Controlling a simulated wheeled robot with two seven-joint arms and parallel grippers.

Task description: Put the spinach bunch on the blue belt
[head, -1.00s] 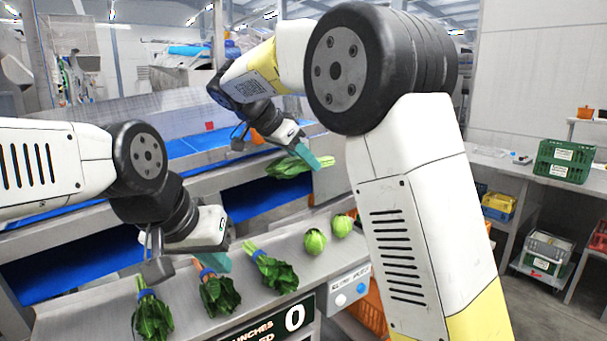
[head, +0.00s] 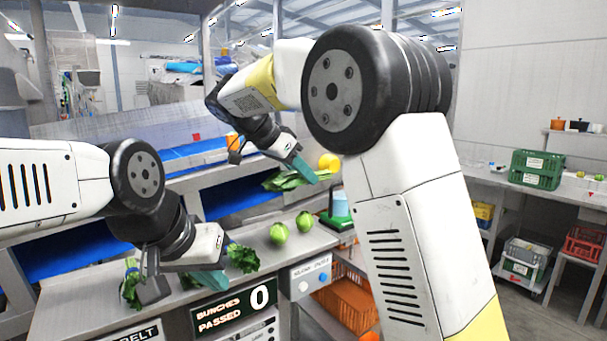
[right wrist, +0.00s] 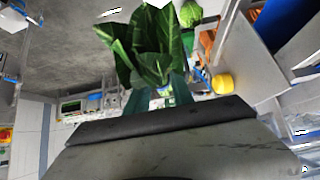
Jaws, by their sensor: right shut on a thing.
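My right gripper (head: 304,168) is shut on a leafy green spinach bunch (head: 286,180), holding it in the air above the metal counter. In the right wrist view the bunch's broad leaves (right wrist: 150,42) spread beyond the teal fingers. A blue belt surface (head: 197,160) runs behind, to the left of the held bunch; another blue strip (head: 70,252) lies lower, behind the counter. My left gripper (head: 206,281) hangs low over the counter among other bunches; its jaw opening cannot be made out.
Other leafy bunches (head: 243,257) (head: 131,284) lie on the counter, partly hidden by my left gripper. Two round green heads (head: 278,233) (head: 305,221) sit to their right. A counter sign (head: 235,305) reads 0. An orange crate (head: 345,303) stands below; a green crate (head: 537,169) stands right.

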